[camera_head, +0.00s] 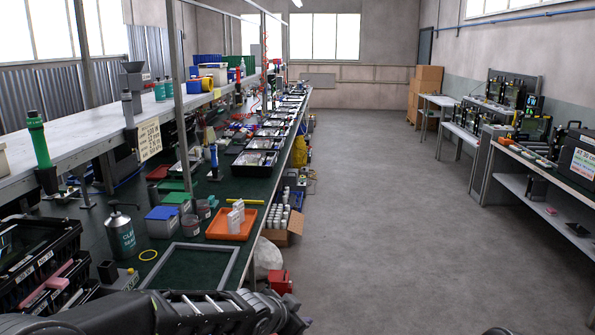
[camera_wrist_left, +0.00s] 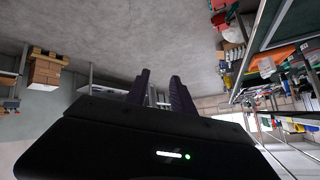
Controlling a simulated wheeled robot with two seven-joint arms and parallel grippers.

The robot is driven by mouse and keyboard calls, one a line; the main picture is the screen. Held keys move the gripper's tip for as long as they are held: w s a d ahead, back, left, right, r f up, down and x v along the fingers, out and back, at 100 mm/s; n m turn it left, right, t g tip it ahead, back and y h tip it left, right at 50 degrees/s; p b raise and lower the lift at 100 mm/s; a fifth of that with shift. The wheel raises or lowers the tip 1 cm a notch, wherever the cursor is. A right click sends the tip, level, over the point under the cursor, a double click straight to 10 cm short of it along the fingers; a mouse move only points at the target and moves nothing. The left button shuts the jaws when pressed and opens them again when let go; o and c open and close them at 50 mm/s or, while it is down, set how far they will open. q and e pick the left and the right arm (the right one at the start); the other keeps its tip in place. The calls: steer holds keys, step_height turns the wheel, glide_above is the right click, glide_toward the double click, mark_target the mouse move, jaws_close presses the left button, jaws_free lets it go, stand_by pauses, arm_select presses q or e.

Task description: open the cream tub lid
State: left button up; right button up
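No tub is plainly marked as the cream one. A cream container (camera_head: 3,160) is cut off by the left edge of the head view, on the raised shelf; its lid cannot be made out. On the green bench stand a grey tub with a blue lid (camera_head: 162,214) and a tub with a green lid (camera_head: 177,199), both lids seated. My left gripper (camera_head: 288,312) is low at the bottom of the head view, beyond the bench's front edge and away from the tubs. In the left wrist view its two fingers (camera_wrist_left: 160,78) are apart with nothing between them. My right gripper is not seen.
Black crates (camera_head: 38,262) stand at left. A cardboard box (camera_head: 284,232) is beside the bench. The aisle floor (camera_head: 390,220) is clear.

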arm_select(q)
steer(key=s+a+f+n+g, duration=0.2)
steer(key=s+f+n, duration=0.2)
steer(key=s+f, duration=0.6)
steer(key=s+a+f+n+g, duration=0.1)
steer(key=s+f+n+g, duration=0.15)
steer(key=s+f, duration=0.8)
steer(key=s+a+f+n+g, duration=0.1)
steer(key=s+a+f+n, duration=0.1)
steer(key=s+f, duration=0.5)
steer(key=s+a+f+n+g, duration=0.2)
steer(key=s+f+n, duration=0.1)
steer(key=s+f, duration=0.3)
steer(key=s, duration=0.2)
steer(key=shift+s+a+f+y, duration=0.3)
steer(key=shift+s+a+f, duration=0.1)
steer(key=shift+g, duration=0.25)
steer(key=shift+c, duration=0.2)
